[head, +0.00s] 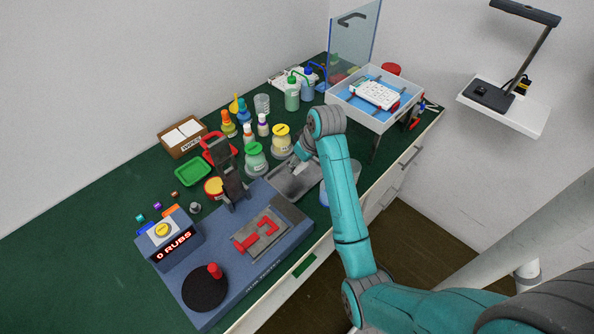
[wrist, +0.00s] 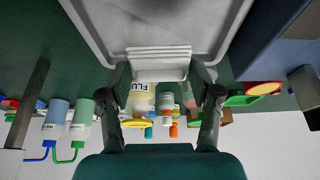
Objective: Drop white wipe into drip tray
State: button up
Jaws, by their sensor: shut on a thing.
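My gripper (wrist: 160,74) is shut on a folded white wipe (wrist: 159,60), which sits between its two fingers in the wrist view. The grey metal drip tray (wrist: 92,24) fills the top of that view, and the wipe overlaps its edge there. In the head view the drip tray (head: 284,190) lies on the green bench at the right end of the blue-grey test rig. My gripper (head: 300,158) hangs over the tray's far side there, partly hidden by my arm. The exact height of the wipe above the tray cannot be told.
Lidded jars with yellow (head: 281,139) and green (head: 255,158) tops stand just behind the tray. A wipes box (head: 183,136) stands at the back left, near a green tray (head: 194,170). The rig (head: 238,263) and its dark lever arm (head: 229,176) are left of the tray.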

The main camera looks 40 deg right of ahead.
aim_at(299, 178)
jog(key=shift+f, duration=2.6)
jog(key=o, duration=1)
jog(key=shift+f, duration=0.1)
